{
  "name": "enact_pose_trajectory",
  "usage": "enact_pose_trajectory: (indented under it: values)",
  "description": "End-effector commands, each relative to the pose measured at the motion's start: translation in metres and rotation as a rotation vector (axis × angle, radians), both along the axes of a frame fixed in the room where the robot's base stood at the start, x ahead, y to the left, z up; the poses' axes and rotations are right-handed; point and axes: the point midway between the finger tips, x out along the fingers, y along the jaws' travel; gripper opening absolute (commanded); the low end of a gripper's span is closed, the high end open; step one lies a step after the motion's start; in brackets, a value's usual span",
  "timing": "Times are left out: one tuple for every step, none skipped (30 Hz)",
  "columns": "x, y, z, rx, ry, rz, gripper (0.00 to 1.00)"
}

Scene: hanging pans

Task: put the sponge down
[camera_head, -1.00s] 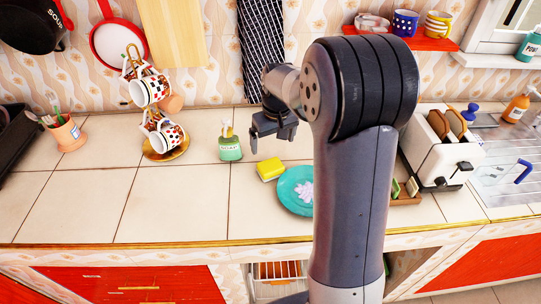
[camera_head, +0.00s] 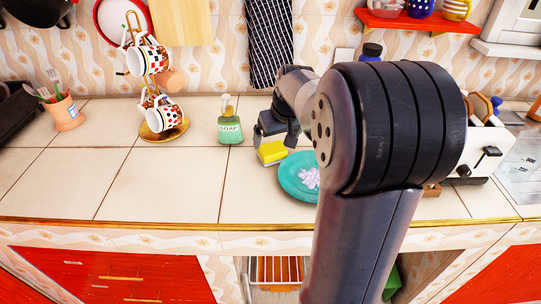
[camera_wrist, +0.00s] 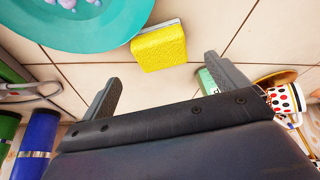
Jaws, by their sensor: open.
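The yellow sponge (camera_head: 272,152) lies on the tiled counter beside the teal plate (camera_head: 292,181). In the wrist view the sponge (camera_wrist: 160,47) is ahead of my fingertips, between their lines, with its pale side edge near the plate rim (camera_wrist: 75,46). My gripper (camera_head: 270,134) is low over the counter just behind the sponge in the head view and partly overlaps it there. In the wrist view my gripper (camera_wrist: 165,82) has its two fingers wide apart with nothing between them. The exact gap between the fingertips and the sponge is hard to tell.
A green soap bottle (camera_head: 229,128) stands left of my gripper. A mug stand (camera_head: 164,133) with cups is farther left, then a utensil pot (camera_head: 66,113). A white toaster (camera_head: 487,150) is at right. The counter's front left is clear.

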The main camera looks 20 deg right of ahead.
Motion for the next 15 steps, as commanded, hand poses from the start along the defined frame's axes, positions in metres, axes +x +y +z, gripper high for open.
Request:
enact_pose_trajectory:
  values:
    - [0.002,0.0,-0.007,0.001,0.003,0.001,0.94]
    - [0.004,0.0,-0.01,0.001,0.002,0.001,0.94]
    - [0.005,0.0,-0.012,0.001,0.001,0.001,0.94]
    - [0.006,0.0,-0.014,0.0,0.0,0.001,0.94]
    - [0.006,0.0,-0.015,0.0,0.0,0.001,0.94]
    - [0.007,0.001,-0.018,0.001,0.001,0.001,0.94]
    - [0.008,0.001,-0.02,0.001,0.002,0.001,0.94]
    - [0.01,0.001,-0.024,0.001,0.002,0.001,0.94]
    - [0.012,0.002,-0.029,0.001,0.003,0.001,0.94]
    - [0.013,0.002,-0.034,0.001,0.004,0.002,0.94]
    - [0.016,0.002,-0.039,0.001,0.004,0.001,0.94]
    - [0.018,0.003,-0.045,0.001,0.004,0.002,0.94]
    - [0.019,0.003,-0.049,0.001,0.003,0.001,0.94]
    - [0.021,0.003,-0.052,0.001,0.003,0.001,0.94]
    - [0.023,0.002,-0.056,0.001,0.003,0.001,0.94]
